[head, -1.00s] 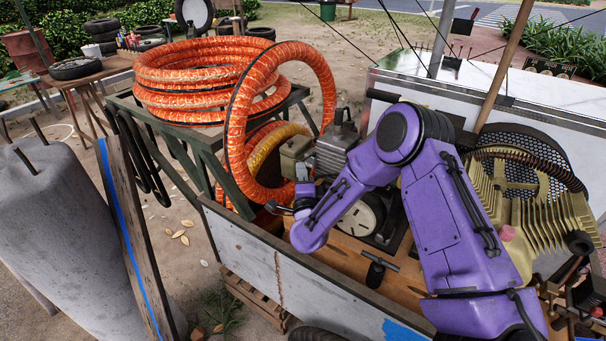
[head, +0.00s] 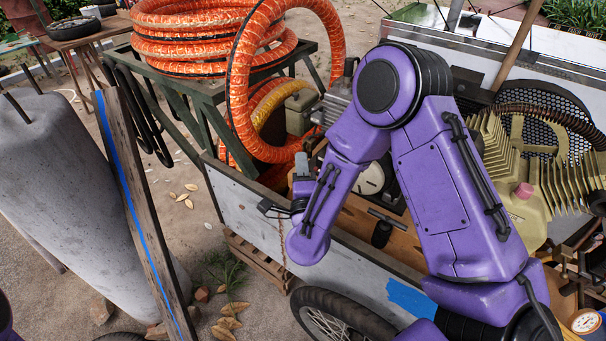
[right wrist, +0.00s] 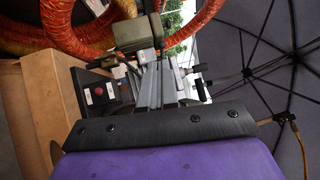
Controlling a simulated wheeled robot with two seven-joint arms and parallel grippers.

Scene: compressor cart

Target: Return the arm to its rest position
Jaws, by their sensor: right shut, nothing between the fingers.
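My right arm (head: 440,190) is purple and comes in from the lower right of the head view. It bends at a high elbow, and its forearm slopes down to the left. In the right wrist view, a purple link of mine with a black bar fills the bottom. My left gripper is not in view.
The cart carries a compressor with a finned tan part (head: 520,190) and a black T-handle (head: 383,230). An orange hose (head: 200,45) lies coiled on a green frame. A grey tank (head: 70,190) and a plank (head: 140,220) stand left. Open ground lies between plank and cart.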

